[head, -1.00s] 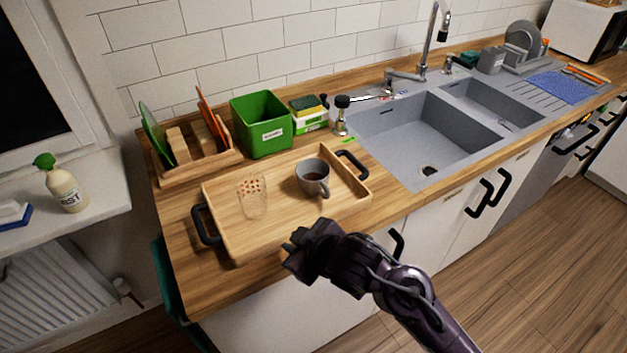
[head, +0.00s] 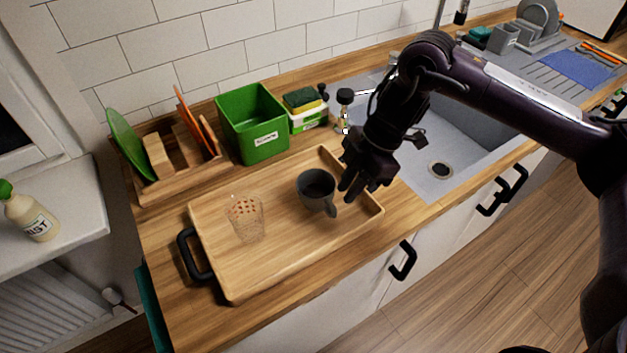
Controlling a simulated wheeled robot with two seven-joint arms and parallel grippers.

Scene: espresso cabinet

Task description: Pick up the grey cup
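The grey cup (head: 314,193) stands upright on the wooden tray (head: 268,261), right of the tray's middle, with dark content or a dark inside. Its handle points toward the front. My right gripper (head: 350,187) is just right of the cup, over the tray's right side, with its fingers pointing down and left toward the cup. The fingers look parted and empty, and a small gap seems to lie between them and the cup. The tray's right handle is hidden behind my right gripper. My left gripper is not in view.
A patterned clear glass (head: 245,218) stands on the tray left of the cup. Behind are a green bin (head: 252,124), a sponge holder (head: 307,112), a soap dispenser (head: 344,110) and a rack with boards (head: 172,150). The sink (head: 470,135) lies right. The tray's front is clear.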

